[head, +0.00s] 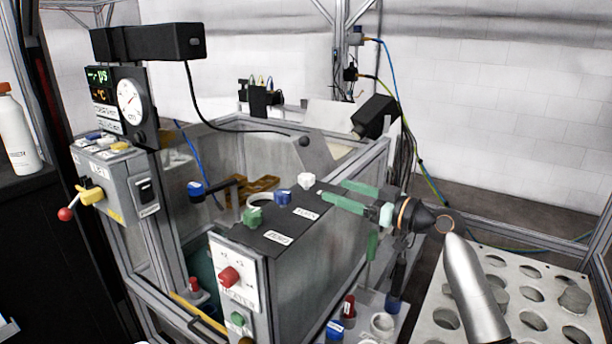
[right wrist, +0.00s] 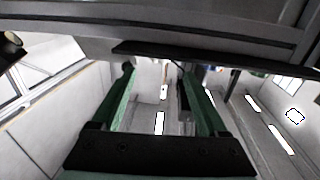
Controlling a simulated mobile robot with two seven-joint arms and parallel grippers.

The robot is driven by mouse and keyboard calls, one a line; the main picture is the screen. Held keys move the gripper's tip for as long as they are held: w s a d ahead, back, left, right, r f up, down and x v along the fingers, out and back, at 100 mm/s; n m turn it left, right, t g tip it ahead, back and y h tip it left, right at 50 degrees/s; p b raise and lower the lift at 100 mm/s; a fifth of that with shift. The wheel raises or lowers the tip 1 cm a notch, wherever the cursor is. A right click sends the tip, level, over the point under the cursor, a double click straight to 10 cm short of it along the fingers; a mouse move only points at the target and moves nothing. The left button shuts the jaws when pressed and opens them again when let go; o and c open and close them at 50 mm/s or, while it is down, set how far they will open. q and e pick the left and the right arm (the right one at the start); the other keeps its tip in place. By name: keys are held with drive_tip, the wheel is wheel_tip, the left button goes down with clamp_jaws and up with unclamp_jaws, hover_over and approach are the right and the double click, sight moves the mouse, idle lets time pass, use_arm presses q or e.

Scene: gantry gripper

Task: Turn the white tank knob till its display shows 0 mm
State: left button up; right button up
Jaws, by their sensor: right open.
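The white tank knob (head: 306,180) stands on the dark top panel (head: 272,243) of the tank, at its far right end. My right gripper (head: 334,193) comes in from the right with green fingers spread apart. Its tips are close to the right of the white knob, and I see no contact. In the right wrist view the two green fingers (right wrist: 160,95) are apart, and I cannot make out the knob between them. A display (head: 101,86) on the left post shows dashes with µS and °C; I see no mm reading. My left gripper is not in view.
A blue knob (head: 283,196) and a green knob (head: 253,217) stand beside the white one. A red knob (head: 229,276) is on the front heater panel. A black camera-like box (head: 376,117) sits behind, and a perforated tray (head: 440,290) lies at right.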

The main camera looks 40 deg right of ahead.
sight(306, 175)
drive_tip(key=w, duration=0.3)
drive_tip(key=w+a+p, duration=0.1)
drive_tip(key=w, duration=0.2)
drive_tip(key=w+p, duration=0.1)
drive_tip(key=w, duration=0.2)
drive_tip(key=shift+a+r, duration=0.1)
drive_tip(key=shift+a, duration=0.25)
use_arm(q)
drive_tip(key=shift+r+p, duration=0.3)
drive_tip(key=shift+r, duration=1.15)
use_arm(e)
drive_tip(key=shift+w+a, duration=0.1)
drive_tip(key=shift+w, duration=0.45)
drive_tip(key=shift+c, duration=0.3)
